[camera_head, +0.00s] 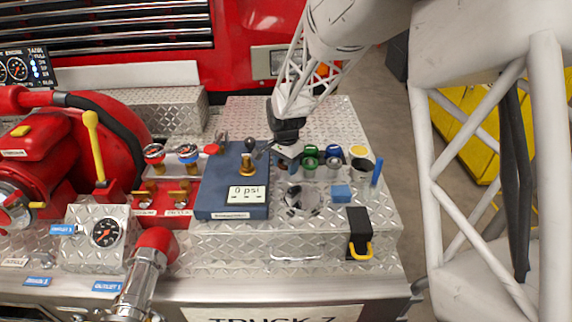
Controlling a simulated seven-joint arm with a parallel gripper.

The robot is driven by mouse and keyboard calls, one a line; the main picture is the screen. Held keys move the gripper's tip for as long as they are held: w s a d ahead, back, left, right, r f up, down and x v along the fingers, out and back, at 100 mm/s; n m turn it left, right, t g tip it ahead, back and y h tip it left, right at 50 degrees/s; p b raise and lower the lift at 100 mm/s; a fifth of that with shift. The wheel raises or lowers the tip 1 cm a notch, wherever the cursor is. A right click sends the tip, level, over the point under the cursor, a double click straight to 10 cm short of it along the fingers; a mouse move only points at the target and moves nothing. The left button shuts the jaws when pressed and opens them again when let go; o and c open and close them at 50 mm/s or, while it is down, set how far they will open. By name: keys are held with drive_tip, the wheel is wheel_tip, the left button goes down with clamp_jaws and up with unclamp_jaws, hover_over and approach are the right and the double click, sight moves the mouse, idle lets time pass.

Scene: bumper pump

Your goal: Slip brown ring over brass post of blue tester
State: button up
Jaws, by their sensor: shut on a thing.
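The blue tester (222,190) is a flat blue box on the diamond-plate deck, with a "0 psi" display on its face. Its brass post (247,167) stands upright near the right edge of its top face. My gripper (261,150) reaches in from the upper right, its fingers pointing left. It is shut on a small dark round piece, which I take to be the brown ring (250,143). The ring shows at or just above the top of the post. It is too small to tell whether it is around the post or apart from it.
Several coloured caps, including a green one (310,151) and a yellow one (358,151), stand right of the tester, close to my gripper. A blue block (341,192) and a black box with a yellow handle (358,232) are nearer. Red valves (155,153) stand left.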

sight(246, 157)
drive_tip(key=shift+r, duration=0.15)
drive_tip(key=shift+r, duration=2.3)
drive_tip(key=shift+a+r, duration=0.1)
drive_tip(key=a+r+n, duration=0.1)
drive_tip(key=a+r, duration=0.1)
drive_tip(key=a, duration=0.1)
drive_tip(key=s+a+r, duration=0.1)
drive_tip(key=a, duration=0.3)
drive_tip(key=s+a+r+n, duration=0.1)
drive_tip(key=a+r, duration=0.1)
drive_tip(key=a, duration=0.2)
drive_tip(key=shift+s+a+r+n, duration=0.15)
drive_tip(key=shift+s+r+n, duration=0.1)
drive_tip(key=shift+r+n, duration=0.1)
drive_tip(key=shift+f, duration=0.2)
drive_tip(key=shift+f, duration=1.8)
drive_tip(key=shift+f, duration=1.4)
idle(0.6)
